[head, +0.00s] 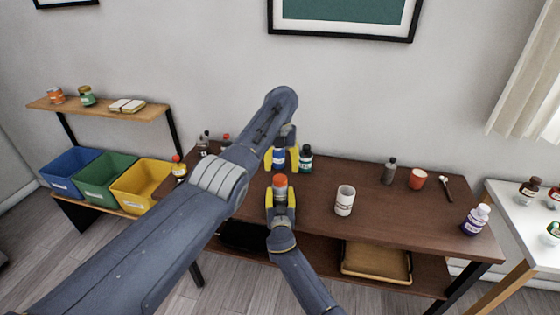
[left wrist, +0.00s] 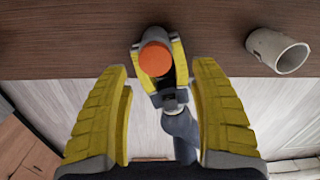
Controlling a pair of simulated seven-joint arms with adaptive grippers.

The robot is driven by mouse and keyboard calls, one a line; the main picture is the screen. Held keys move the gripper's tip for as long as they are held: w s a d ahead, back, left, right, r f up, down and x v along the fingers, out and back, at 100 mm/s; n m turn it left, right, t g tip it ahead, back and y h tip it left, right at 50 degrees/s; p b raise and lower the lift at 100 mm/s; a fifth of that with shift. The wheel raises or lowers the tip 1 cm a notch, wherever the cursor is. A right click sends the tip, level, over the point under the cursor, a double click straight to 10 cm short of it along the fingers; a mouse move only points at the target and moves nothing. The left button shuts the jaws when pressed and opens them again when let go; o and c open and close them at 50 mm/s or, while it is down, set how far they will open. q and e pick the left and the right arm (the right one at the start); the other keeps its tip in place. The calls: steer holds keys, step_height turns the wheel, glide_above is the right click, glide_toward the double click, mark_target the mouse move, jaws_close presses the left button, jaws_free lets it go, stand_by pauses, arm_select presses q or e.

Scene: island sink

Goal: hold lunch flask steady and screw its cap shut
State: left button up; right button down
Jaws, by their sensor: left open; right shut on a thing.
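The lunch flask (head: 280,195) stands upright at the table's front edge, a grey body with an orange cap (head: 280,181) on top. My right gripper (head: 280,201) is shut around the flask's body from the front. My left gripper (head: 281,160) is open and empty, higher up and just behind the cap in the head view. In the left wrist view the orange cap (left wrist: 155,59) shows from above, beyond and between the open yellow fingers, apart from them. Whether the cap is fully seated cannot be seen. The flask's lower body is hidden by my right gripper.
A blue bottle (head: 279,158) and a dark green-labelled bottle (head: 305,159) stand close behind my left gripper. A dark bottle (head: 389,171), red cup (head: 417,179) and purple-labelled bottle (head: 475,219) are farther right. The table's middle right is clear.

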arm_select(q)
steer(key=n, duration=0.7)
steer(key=shift+r+n, duration=0.3)
steer(key=n, duration=0.4)
steer(key=shift+r, duration=0.15)
steer(key=n, duration=0.3)
steer(key=shift+r, duration=0.1)
steer(key=n, duration=0.4)
steer(key=shift+r+n, duration=0.15)
steer(key=shift+n, duration=0.25)
steer(key=n, duration=0.3)
steer(key=shift+a, duration=0.1)
steer(key=n, duration=0.6)
steer(key=shift+r, duration=0.2)
steer(key=n, duration=0.4)
steer(key=shift+a+r, duration=0.1)
steer(key=n, duration=0.7)
steer(key=shift+s+a+n, duration=0.1)
steer(key=shift+n, duration=0.2)
steer(key=n, duration=0.3)
steer(key=shift+n, duration=0.3)
